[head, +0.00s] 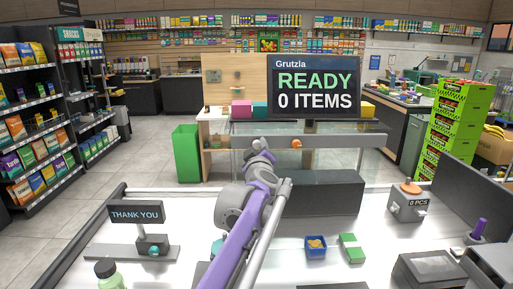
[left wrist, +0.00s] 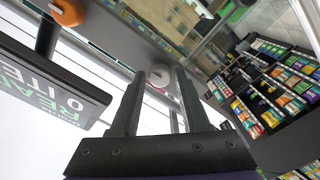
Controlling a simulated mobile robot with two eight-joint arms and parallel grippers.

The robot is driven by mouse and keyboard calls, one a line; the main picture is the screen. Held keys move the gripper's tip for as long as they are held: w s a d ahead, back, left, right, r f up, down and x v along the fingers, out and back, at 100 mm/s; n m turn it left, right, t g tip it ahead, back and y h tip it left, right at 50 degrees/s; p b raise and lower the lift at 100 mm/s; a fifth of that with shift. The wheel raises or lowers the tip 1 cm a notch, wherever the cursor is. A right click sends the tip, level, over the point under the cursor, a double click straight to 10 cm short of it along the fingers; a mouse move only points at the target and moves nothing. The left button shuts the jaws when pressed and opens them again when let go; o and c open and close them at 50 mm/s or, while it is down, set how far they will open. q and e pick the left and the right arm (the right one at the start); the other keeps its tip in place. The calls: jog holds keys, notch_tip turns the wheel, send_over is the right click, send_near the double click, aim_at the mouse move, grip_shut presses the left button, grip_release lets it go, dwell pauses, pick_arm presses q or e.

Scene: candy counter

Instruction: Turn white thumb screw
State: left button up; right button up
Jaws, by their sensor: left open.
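The white thumb screw (left wrist: 160,77) shows in the left wrist view as a pale round knob on a long grey bar. My left gripper (left wrist: 158,82) is open, and its two dark fingers point toward the knob, one on each side of it in the picture. I cannot tell whether they touch it or how deep they reach. In the head view my left gripper (head: 259,150) is at the grey bar (head: 340,141), and the white screw is hidden behind it. My right gripper is not in view.
An orange knob (head: 296,143) sits on the same bar, just right of the gripper. A dark display (head: 315,87) stands above the bar. On the counter are a blue tray (head: 316,246), a green-white box (head: 351,248) and a THANK YOU sign (head: 136,212).

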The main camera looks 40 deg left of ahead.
pick_arm(q)
jog(key=shift+v, duration=2.5)
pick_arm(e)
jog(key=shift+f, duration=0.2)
